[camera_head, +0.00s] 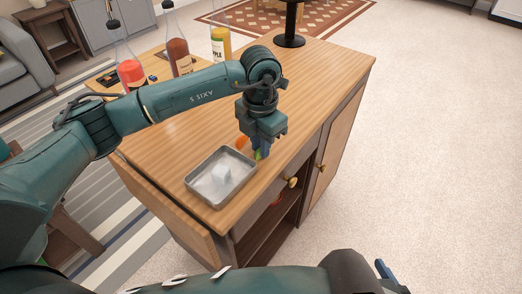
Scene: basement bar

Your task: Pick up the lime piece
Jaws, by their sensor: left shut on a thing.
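The lime piece (258,155) is a small green bit at the tips of my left gripper (261,151). My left gripper points down over the right edge of the wooden bar cabinet top, just beside the metal tray, and is shut on the lime piece. The gripper's fingers hide most of the lime piece. I cannot tell whether it still touches the wood. My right arm lies across the bottom of the view. Only a bluish tip of my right gripper (384,269) shows at the lower right, and its jaws cannot be made out.
A metal tray (190,183) holding a pale ice cube (221,173) stands left of the gripper. An orange piece (242,142) lies close behind it. Several bottles, one red (131,74), stand at the back left. A black stand (289,41) is at the back. The cabinet top's right side (315,75) is clear.

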